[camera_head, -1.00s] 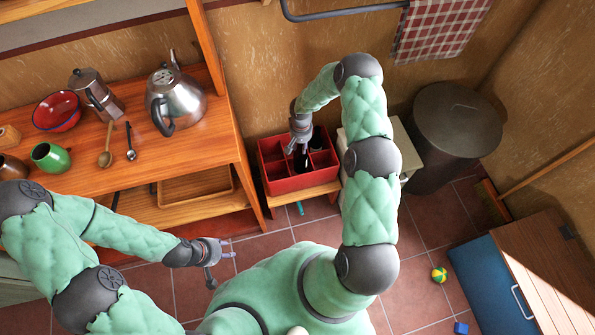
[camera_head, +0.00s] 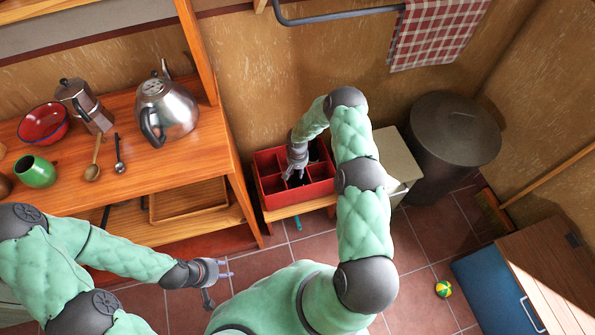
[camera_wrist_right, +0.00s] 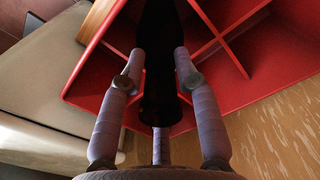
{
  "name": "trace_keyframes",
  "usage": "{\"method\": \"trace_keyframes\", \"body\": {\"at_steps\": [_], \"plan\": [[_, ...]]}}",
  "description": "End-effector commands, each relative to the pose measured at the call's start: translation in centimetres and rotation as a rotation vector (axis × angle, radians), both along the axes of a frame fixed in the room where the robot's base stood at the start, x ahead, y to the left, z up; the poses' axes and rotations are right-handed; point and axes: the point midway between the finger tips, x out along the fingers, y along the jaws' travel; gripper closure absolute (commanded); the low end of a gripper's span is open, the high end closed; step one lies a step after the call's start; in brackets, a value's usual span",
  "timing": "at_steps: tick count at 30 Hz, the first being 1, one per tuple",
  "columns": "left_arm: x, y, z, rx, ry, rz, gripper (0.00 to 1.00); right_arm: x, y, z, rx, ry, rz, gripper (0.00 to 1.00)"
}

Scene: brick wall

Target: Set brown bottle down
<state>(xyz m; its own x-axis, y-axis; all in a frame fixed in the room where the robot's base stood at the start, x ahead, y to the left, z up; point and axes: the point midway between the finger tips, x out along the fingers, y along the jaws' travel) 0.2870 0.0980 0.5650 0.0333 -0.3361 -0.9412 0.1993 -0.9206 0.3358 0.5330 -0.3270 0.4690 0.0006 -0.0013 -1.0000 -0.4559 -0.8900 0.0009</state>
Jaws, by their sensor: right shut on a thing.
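The brown bottle (camera_wrist_right: 160,60) looks almost black. In the right wrist view it stands between the fingers of my right gripper (camera_wrist_right: 160,72), which is shut on it. In the head view my right gripper (camera_head: 297,172) is low over the red divided crate (camera_head: 322,187), and the bottle is mostly hidden beneath it, within the crate's outline. I cannot tell whether the bottle touches the crate's floor. The crate's red dividers (camera_wrist_right: 222,38) show beside the bottle in the wrist view. My left gripper (camera_head: 226,268) is open and empty, away from the crate.
The crate sits on a low wooden stand (camera_head: 290,211) against the wall. A pale box (camera_head: 398,160) and a dark bin (camera_head: 450,135) are to its right. A wooden shelf table (camera_head: 150,150) with a kettle (camera_head: 166,110) is to its left. A ball (camera_head: 443,289) lies on the floor.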

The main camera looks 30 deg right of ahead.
Motion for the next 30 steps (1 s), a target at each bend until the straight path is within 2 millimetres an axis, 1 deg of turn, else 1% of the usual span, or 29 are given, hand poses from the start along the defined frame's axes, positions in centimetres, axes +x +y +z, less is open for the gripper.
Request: {"method": "trace_keyframes", "body": {"at_steps": [3, 7, 8, 9, 10, 19, 23, 26, 30], "plan": [[0.0, 0.0, 0.1, 0.000, 0.000, 0.000, 0.60, 0.0, 0.0, 0.1, 0.000, -0.001, 0.000, 1.00], [0.0, 0.0, -0.3, 0.000, 0.000, 0.000, 0.60, 0.0, 0.0, -0.2, 0.000, -0.001, 0.000, 1.00], [0.0, 0.0, -0.2, 0.000, 0.000, 0.000, 0.60, 0.0, 0.0, -0.2, 0.000, 0.000, 0.000, 0.63], [0.0, 0.0, -0.2, 0.000, 0.000, 0.000, 0.60, 0.0, 0.0, -0.1, 0.000, 0.000, 0.000, 0.51], [0.0, 0.0, -0.2, 0.000, 0.000, 0.000, 0.60, 0.0, 0.0, -0.1, 0.000, 0.000, 0.000, 0.44], [0.0, 0.0, -0.2, 0.000, 0.000, 0.000, 0.60, 0.0, 0.0, -0.1, 0.000, 0.000, 0.000, 0.44], [0.0, 0.0, 0.2, 0.000, 0.000, 0.000, 0.60, 0.0, 0.0, 0.2, 0.000, 0.001, 0.000, 0.44], [0.0, 0.0, 0.8, 0.000, 0.000, 0.000, 0.60, 0.1, 0.0, 1.7, -0.001, -0.002, -0.001, 0.44], [0.0, 0.0, 2.0, 0.000, 0.000, 0.000, 0.60, 0.1, 0.0, 4.4, 0.000, -0.002, 0.001, 0.44]]}}
